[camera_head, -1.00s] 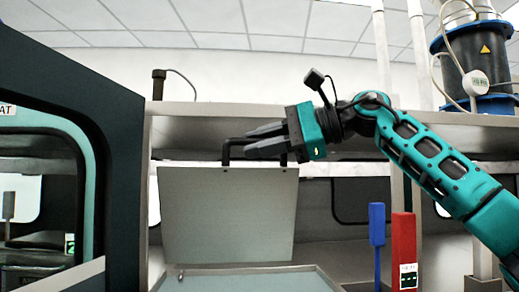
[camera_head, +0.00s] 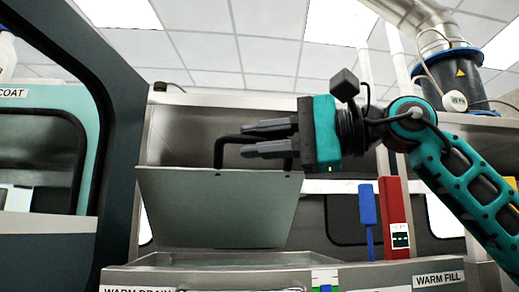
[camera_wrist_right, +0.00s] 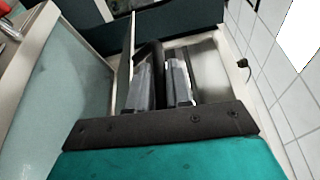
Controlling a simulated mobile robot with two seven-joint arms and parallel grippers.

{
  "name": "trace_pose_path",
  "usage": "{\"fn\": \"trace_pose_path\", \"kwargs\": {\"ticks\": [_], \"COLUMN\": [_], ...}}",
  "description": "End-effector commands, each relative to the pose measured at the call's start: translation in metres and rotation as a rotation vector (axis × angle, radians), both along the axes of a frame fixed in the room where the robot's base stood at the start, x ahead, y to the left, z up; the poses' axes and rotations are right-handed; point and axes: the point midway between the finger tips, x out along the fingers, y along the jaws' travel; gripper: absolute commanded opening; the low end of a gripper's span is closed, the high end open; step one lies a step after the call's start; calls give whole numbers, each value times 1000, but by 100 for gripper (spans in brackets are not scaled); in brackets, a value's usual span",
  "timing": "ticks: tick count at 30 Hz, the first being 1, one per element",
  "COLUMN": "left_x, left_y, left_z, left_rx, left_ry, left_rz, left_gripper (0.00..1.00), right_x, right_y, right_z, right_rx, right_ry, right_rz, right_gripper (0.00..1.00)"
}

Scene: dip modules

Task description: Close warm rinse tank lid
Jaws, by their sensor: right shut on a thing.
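The warm rinse tank lid (camera_head: 215,215) is a grey metal plate, raised and tilted above the tank (camera_head: 250,274) in the head view. A black bar handle (camera_head: 222,150) runs along its upper edge. My right gripper (camera_head: 245,141) is shut on the handle, its grey fingers on either side of the bar. In the right wrist view the fingers (camera_wrist_right: 160,85) hold the dark handle (camera_wrist_right: 157,65), with the lid (camera_wrist_right: 124,65) edge-on beside them. The tank's opening shows in part below the lid. My left gripper is not in view.
A blue upright piece (camera_head: 367,215) and a red one (camera_head: 395,215) stand right of the lid. A WARM FILL label (camera_head: 438,278) is on the front panel. A dark-framed machine (camera_head: 112,150) stands close on the left. A blue-flanged cylinder (camera_head: 445,75) is at upper right.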

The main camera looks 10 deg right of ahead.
Motion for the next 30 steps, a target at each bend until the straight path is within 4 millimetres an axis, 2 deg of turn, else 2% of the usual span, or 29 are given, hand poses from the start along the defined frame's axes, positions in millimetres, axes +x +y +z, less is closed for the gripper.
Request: {"fn": "trace_pose_path", "kwargs": {"ticks": [14,15,21,30], "left_x": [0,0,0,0], "left_y": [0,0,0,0], "left_z": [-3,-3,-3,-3], "left_rx": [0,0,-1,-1], "left_ry": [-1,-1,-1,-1], "left_rz": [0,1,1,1], "left_gripper": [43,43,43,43], "right_x": [-2,-2,-2,-3], "right_y": [-1,-1,0,-4], "right_z": [-3,-3,-3,-2], "right_rx": [-1,-1,-1,0], "right_ry": [-18,-18,-17,-17], "right_rz": [-2,-2,-2,-1], "right_gripper": [0,21,40,40]}}
